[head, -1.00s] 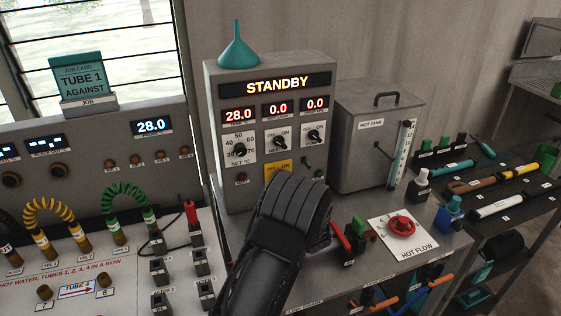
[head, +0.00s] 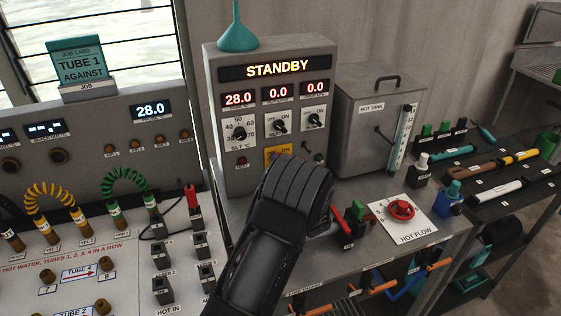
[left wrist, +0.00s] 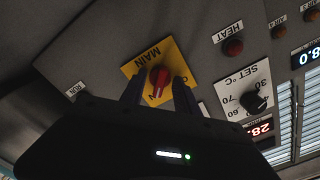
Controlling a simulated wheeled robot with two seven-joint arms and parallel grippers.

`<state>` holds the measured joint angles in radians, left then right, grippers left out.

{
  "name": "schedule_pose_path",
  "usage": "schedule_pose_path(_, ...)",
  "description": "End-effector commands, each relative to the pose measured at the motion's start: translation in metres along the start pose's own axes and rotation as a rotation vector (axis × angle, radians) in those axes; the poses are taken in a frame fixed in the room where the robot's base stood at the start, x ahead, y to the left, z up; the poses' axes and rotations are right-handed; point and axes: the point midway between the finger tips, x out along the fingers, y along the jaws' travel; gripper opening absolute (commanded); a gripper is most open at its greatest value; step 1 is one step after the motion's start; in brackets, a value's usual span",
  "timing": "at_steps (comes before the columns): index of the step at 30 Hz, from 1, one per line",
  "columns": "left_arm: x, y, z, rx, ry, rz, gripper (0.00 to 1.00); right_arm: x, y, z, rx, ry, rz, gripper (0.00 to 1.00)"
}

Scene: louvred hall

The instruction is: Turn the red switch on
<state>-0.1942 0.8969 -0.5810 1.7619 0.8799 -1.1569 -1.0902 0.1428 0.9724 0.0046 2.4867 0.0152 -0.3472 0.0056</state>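The red switch (left wrist: 158,80) is a knob on a yellow plate labelled MAIN (left wrist: 140,66), seen upside down in the left wrist view. My left gripper (left wrist: 158,84) is open, with one dark finger on each side of the knob. Gaps show between knob and fingers; I cannot tell whether either touches it. In the head view the yellow plate (head: 272,153) with OFF and ON marks shows on the grey control box (head: 222,130), under a STANDBY display (head: 277,68). My left wrist covers the knob and fingertips there. My right gripper is not in view.
A hot tank (head: 365,140) stands to the right of the box. A red HOT FLOW knob (head: 402,209) and a red-and-green valve block (head: 357,212) lie right of my wrist.

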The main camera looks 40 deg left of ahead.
Motion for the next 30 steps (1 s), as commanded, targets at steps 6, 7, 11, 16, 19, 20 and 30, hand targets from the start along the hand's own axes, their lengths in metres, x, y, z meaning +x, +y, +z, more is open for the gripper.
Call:
schedule_pose_path(6,-0.016,0.000,-0.001,0.000,0.000,0.002,0.37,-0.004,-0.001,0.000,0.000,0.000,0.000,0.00)
schedule_pose_path(7,-0.019,0.000,-0.001,0.001,0.000,0.002,0.37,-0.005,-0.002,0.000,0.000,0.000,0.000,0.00)
schedule_pose_path(11,-0.032,0.000,-0.001,0.000,0.000,0.002,0.37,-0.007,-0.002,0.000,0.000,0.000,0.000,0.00)
schedule_pose_path(16,-0.040,0.001,0.000,-0.001,0.000,0.002,0.37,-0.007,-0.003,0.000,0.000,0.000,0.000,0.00)
schedule_pose_path(19,-0.040,0.001,0.000,0.000,-0.001,0.003,0.37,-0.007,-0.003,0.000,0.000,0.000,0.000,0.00)
schedule_pose_path(20,-0.040,0.001,0.000,0.000,-0.001,0.003,0.37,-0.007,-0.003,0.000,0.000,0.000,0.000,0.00)
schedule_pose_path(30,-0.043,-0.008,-0.009,0.000,-0.001,0.004,0.37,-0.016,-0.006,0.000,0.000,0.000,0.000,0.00)
